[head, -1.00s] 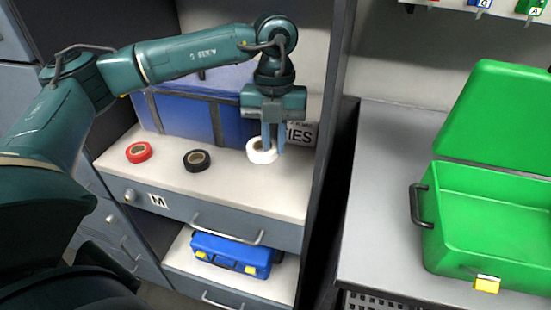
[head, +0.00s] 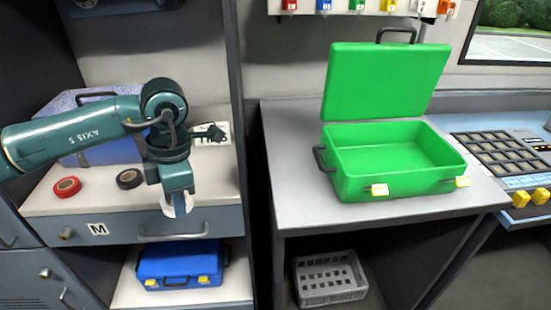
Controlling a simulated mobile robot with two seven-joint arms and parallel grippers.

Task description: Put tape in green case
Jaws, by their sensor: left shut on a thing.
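My left gripper (head: 178,204) is shut on the white tape roll (head: 170,210) and holds it in front of the shelf, by the drawer marked M. The gripper partly hides the roll. A red tape roll (head: 67,186) and a black tape roll (head: 129,178) lie on the shelf to the left. The green case (head: 384,187) stands on the grey counter to the right with its lid (head: 385,82) raised. Its inside looks empty. My right gripper is not in view.
A dark cabinet side panel (head: 245,150) stands between the shelf and the grey counter (head: 291,130). A blue case (head: 180,262) sits on the lower shelf. A grey crate (head: 330,278) is under the counter. A keypad console (head: 500,155) is at right.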

